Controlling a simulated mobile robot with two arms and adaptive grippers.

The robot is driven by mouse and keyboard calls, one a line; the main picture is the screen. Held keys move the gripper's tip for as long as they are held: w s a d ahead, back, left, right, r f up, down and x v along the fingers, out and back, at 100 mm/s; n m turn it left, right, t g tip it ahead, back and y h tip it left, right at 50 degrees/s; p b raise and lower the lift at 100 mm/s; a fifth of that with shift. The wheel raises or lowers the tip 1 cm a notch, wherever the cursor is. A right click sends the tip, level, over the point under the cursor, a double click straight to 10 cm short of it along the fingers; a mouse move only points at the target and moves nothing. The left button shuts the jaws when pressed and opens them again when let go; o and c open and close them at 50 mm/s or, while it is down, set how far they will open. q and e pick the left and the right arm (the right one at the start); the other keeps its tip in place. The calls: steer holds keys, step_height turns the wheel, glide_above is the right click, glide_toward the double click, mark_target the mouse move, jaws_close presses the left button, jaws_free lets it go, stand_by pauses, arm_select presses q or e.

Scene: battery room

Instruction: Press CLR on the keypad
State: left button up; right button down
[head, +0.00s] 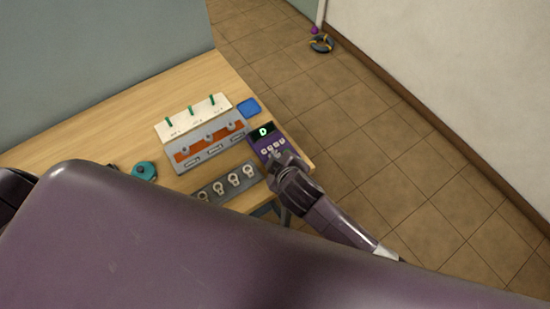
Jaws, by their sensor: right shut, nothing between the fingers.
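The purple keypad (263,139) sits near the right end of the wooden table in the head view. Its dark display shows a green "D". A row of small pale buttons (273,147) lies below the display; their labels are too small to read. My right gripper (276,158) is shut and empty, with its tips at the lower part of the keypad, over or touching it; I cannot tell which. It hides the keypad's lower end, and I cannot make out the CLR key. My left gripper is not clearly visible.
A grey strip (212,191) with several pale round-headed pieces lies in front. A blue square (248,107) lies behind the keypad, a teal round object (144,171) at left.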

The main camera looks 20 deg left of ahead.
steer(key=shift+f, duration=0.35)
stand_by(0.4)
steer(key=shift+r, duration=0.1)
steer(key=shift+r+p, duration=0.8)
steer(key=shift+p, duration=0.15)
step_height(320, 180, up, 2)
steer(key=shift+r+p, duration=0.25)
steer(key=shift+p, duration=0.8)
steer(key=shift+r, duration=1.2)
